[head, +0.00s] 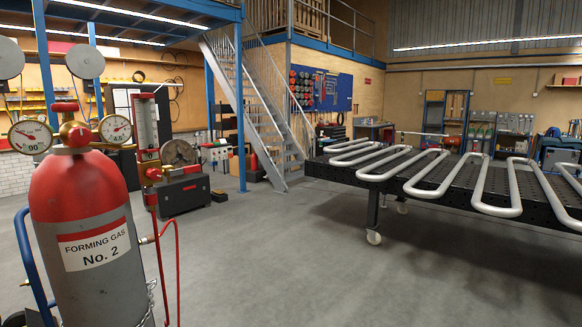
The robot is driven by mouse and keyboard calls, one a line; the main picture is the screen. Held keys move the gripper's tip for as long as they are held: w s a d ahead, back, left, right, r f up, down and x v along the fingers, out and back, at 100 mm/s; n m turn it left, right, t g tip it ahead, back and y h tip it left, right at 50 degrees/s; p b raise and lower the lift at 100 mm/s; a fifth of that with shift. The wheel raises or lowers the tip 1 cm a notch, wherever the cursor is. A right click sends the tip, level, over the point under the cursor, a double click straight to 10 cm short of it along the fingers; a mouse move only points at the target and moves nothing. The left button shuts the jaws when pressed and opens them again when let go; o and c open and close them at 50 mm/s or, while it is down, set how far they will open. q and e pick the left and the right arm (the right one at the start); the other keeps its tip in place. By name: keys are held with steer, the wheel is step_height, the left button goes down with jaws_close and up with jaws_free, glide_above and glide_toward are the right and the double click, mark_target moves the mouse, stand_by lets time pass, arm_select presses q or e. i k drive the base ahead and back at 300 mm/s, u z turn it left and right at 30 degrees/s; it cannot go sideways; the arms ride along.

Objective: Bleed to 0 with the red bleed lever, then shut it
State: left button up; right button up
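A red and grey gas cylinder (85,215) labelled "FORMING GAS No. 2" stands upright at the left. A red hand knob (66,106) sits on its brass regulator (76,133). A left dial gauge (30,135) and a right dial gauge (115,129) flank it; their readings are too small to tell surely. A flowmeter tube (146,125) stands upright beside them, with a red fitting (152,173) below. Silver serpentine coils (433,175) lie on a black perforated table (340,170). I cannot pick out the red bleed lever for certain. Neither gripper is in view.
A red hose (177,270) hangs right of the cylinder, and a chain (150,300) hangs at its side. A grey box-shaped machine (183,192) stands behind. The table has casters (373,237). Stairs (255,105) rise behind. The concrete floor (270,260) between cylinder and table is clear.

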mark_target(196, 169)
steer(key=z, duration=0.5)
steer(key=i, duration=0.9)
steer(key=u, duration=1.2)
